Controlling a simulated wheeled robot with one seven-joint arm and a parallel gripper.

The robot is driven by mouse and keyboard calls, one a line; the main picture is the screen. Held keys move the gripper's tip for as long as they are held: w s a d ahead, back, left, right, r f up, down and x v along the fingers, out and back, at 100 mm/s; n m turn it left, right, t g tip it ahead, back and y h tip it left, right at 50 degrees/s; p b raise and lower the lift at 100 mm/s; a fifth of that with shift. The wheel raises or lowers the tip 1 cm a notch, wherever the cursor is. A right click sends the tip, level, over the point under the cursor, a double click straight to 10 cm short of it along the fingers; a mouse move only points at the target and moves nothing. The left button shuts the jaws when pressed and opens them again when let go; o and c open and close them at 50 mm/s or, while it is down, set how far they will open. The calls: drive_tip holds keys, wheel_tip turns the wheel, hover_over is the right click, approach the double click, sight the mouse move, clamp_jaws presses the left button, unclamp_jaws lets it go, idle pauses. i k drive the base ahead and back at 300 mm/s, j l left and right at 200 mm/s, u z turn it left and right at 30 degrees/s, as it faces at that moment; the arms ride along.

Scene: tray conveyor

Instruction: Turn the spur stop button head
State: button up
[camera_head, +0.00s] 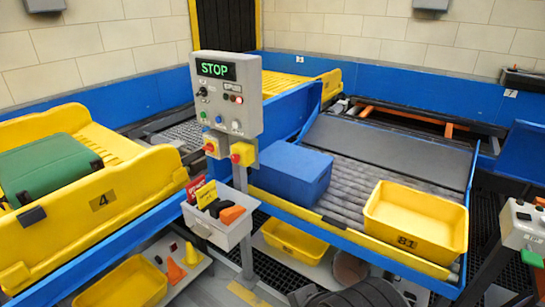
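A grey control panel (227,95) stands on a post in the middle, with a lit green STOP display (216,69) at its top. The left red head (210,147) and the right red head (236,158) both face out toward me. I cannot read a label showing which is the spur stop, nor how far either head is turned. Small knobs and coloured buttons sit on the panel face. My gripper is not in view, and nothing visible touches either head.
A white bin (222,231) with tools and cards hangs under the buttons. A yellow conveyor with a green case (48,168) is left. A blue box (291,171) and yellow tray 81 (416,220) sit on the right rollers. Another control box (522,226) is far right.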

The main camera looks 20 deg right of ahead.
sight(235, 158)
drive_tip(key=z, duration=0.25)
drive_tip(key=i+j+u, duration=0.15)
drive_tip(key=i+u, duration=0.5)
drive_tip(key=u, duration=0.15)
drive_tip(key=i+u, duration=0.4)
drive_tip(key=i+l+u, duration=0.15)
drive_tip(key=i+u, duration=0.2)
drive_tip(key=k, duration=0.05)
